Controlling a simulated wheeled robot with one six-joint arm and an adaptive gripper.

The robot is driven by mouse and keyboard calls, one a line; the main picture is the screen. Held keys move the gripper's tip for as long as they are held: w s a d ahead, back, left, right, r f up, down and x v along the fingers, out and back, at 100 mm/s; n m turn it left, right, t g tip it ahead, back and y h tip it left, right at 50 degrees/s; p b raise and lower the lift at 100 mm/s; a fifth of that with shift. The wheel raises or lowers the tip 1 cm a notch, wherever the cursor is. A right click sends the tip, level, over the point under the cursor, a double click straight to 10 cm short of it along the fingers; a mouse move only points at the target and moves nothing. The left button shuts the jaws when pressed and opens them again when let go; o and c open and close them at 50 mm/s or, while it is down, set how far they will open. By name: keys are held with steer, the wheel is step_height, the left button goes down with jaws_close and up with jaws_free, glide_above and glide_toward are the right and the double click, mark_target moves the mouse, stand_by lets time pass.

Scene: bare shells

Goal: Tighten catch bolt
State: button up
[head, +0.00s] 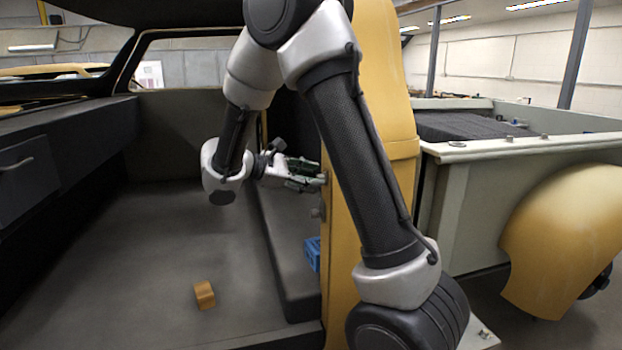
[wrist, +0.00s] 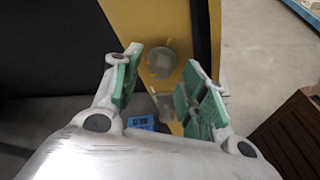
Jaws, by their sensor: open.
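My gripper (head: 312,176) is open and reaches right toward the yellow door pillar (head: 337,240). In the wrist view, a grey metal fitting with a round, bolt-like part (wrist: 161,62) sits on the yellow panel, framed between the green-padded fingers with gaps on both sides. Whether this is the catch bolt, and how far the fingertips are from it, is hard to tell. A second, lower grey fitting (wrist: 163,103) also shows in the wrist view, between the fingers. In the head view, a small grey knob (head: 318,212) stands out from the pillar below my gripper.
A small orange-brown block (head: 204,295) lies on the grey vehicle floor (head: 150,250). A blue crate (head: 312,253) stands low against the pillar. A dark cabinet (head: 60,170) with a handle lines the left. A pale open truck bed (head: 465,205) and yellow fender (head: 560,240) are right.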

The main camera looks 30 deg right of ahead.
steer(key=shift+d+f, duration=0.15)
steer(key=shift+d, duration=0.25)
jaws_close()
steer(key=shift+s+m, duration=0.1)
steer(key=shift+m, duration=0.2)
steer(key=shift+f+m+g+h, duration=0.25)
steer(key=shift+m+h, duration=1.05)
steer(key=shift+m, duration=2.55)
steer(key=shift+f+m+g+h, duration=0.1)
steer(key=shift+f+m+h, duration=0.3)
steer(key=shift+m+h, duration=2.2)
steer(key=shift+f+m+g, duration=0.15)
steer(key=shift+f+m, duration=0.15)
steer(key=shift+m, duration=5.15)
